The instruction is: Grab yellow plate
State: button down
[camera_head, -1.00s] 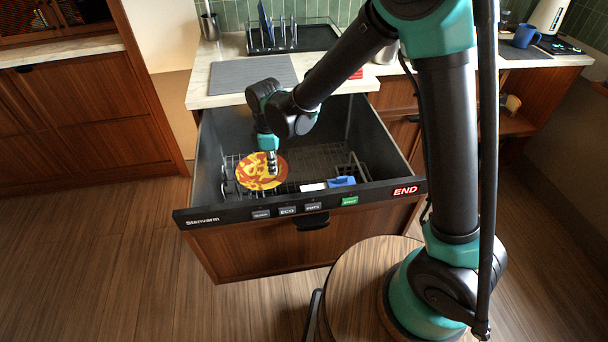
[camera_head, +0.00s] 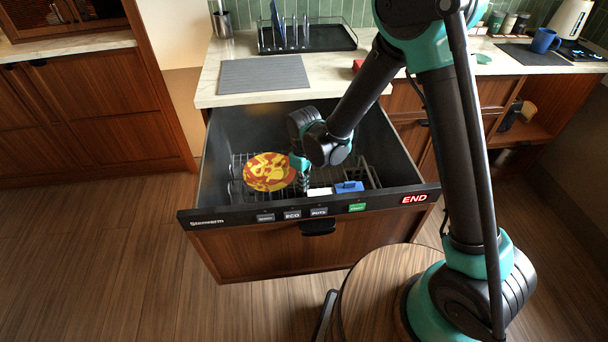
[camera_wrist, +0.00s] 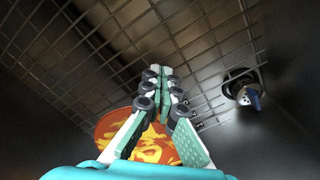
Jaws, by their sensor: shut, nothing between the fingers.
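The yellow plate (camera_head: 268,172), patterned in yellow and red, stands tilted in the left part of the open dishwasher drawer (camera_head: 205,207). In the wrist view the plate (camera_wrist: 152,150) shows below and behind my fingers, partly hidden by them. My gripper (camera_wrist: 163,78) is shut with nothing between its fingers. In the head view it is down in the drawer beside the plate's right edge, mostly hidden by my wrist. I cannot tell whether it touches the plate.
A wire rack (camera_wrist: 190,50) lines the drawer. A white item (camera_head: 320,191) and a blue item (camera_head: 349,187) are by the drawer's front wall, right of the plate. A grey mat (camera_head: 264,73) and a dish rack (camera_head: 307,38) are on the counter behind.

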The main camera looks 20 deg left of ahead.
aim_at(288, 181)
jog(key=shift+w+a+f, duration=0.2)
jog(key=shift+a+f, duration=0.05)
jog(key=shift+a, duration=0.4)
jog(key=shift+w+a+f, duration=0.15)
jog(key=shift+a+f, duration=0.15)
jog(key=shift+a, duration=0.35)
jog(key=shift+w+a+f, duration=0.2)
jog(key=shift+a+f, duration=0.05)
jog(key=shift+a, duration=0.4)
jog(key=shift+w+a, duration=0.25)
jog(key=shift+a, duration=0.5)
jog(key=shift+w+a, duration=0.2)
jog(key=shift+a, duration=0.55)
jog(key=shift+d, duration=0.15)
